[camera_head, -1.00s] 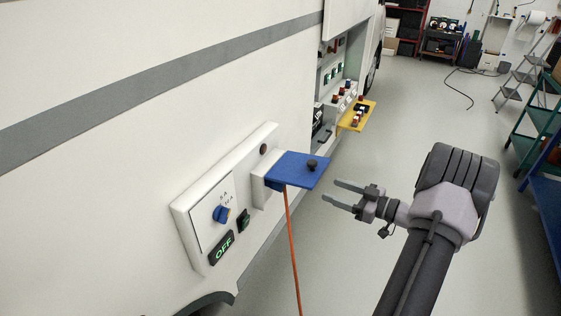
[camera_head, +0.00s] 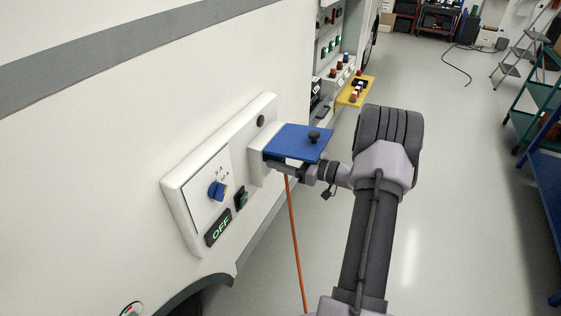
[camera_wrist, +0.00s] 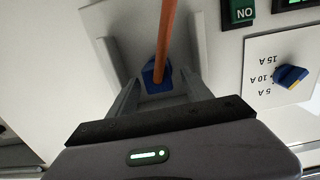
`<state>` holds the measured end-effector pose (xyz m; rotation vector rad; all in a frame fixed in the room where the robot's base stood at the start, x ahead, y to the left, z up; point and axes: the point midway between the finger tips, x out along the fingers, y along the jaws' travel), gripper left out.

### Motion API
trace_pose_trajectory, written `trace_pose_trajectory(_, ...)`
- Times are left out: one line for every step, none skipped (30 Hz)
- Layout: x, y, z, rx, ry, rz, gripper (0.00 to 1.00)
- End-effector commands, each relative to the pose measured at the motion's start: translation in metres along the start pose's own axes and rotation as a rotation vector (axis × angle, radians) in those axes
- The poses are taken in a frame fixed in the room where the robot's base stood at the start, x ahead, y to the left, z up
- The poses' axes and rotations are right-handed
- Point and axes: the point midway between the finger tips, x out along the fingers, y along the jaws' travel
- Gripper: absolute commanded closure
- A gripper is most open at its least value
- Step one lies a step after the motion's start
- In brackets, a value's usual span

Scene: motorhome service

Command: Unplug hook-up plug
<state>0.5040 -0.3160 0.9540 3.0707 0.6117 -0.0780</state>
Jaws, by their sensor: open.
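The blue hook-up plug (camera_wrist: 150,73) sits in the white inlet on the motorhome wall, with an orange cable (camera_wrist: 167,40) leaving it. In the head view the plug is hidden under the raised blue inlet flap (camera_head: 298,141), and the cable (camera_head: 295,240) hangs down below it. My gripper (camera_wrist: 160,79) is open, with one finger on each side of the plug in the wrist view. I cannot tell whether the fingers touch it. In the head view my gripper (camera_head: 291,171) is just under the flap, partly hidden by it.
Left of the inlet, the white panel has a blue rotary knob (camera_head: 217,190), a dark switch (camera_head: 241,197) and a display reading OFF (camera_head: 219,228). A yellow shelf (camera_head: 356,91) juts out farther along.

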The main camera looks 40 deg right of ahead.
Motion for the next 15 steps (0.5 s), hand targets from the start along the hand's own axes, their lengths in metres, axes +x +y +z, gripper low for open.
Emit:
trace_pose_trajectory(0.0029,0.0000,0.0004,0.000,0.000,0.000,0.42)
trace_pose_trajectory(0.0039,0.0001,0.0001,0.000,0.000,0.000,0.42)
trace_pose_trajectory(0.0047,0.0002,-0.0003,0.000,0.000,0.001,0.42)
trace_pose_trajectory(0.0050,0.0002,-0.0005,0.000,0.000,0.001,0.42)
trace_pose_trajectory(0.0051,0.0003,-0.0007,0.000,0.000,0.001,0.42)
trace_pose_trajectory(0.0050,0.0003,-0.0008,0.000,0.000,0.001,0.42)
trace_pose_trajectory(0.0049,0.0003,-0.0009,0.000,0.000,0.001,0.42)
trace_pose_trajectory(0.0049,0.0003,-0.0009,0.000,0.000,0.001,0.42)
trace_pose_trajectory(0.0048,0.0003,-0.0009,0.000,0.000,0.001,0.42)
trace_pose_trajectory(0.0048,0.0002,-0.0009,0.000,0.000,0.001,0.48)
trace_pose_trajectory(0.0047,0.0003,-0.0009,0.000,0.000,0.001,0.54)
trace_pose_trajectory(0.0047,0.0002,-0.0009,0.000,0.000,0.001,0.61)
trace_pose_trajectory(0.0047,0.0002,-0.0008,0.000,0.000,0.001,0.67)
trace_pose_trajectory(0.0047,0.0002,-0.0008,0.000,0.000,0.001,0.73)
trace_pose_trajectory(0.0046,0.0002,-0.0008,0.000,0.000,0.001,0.81)
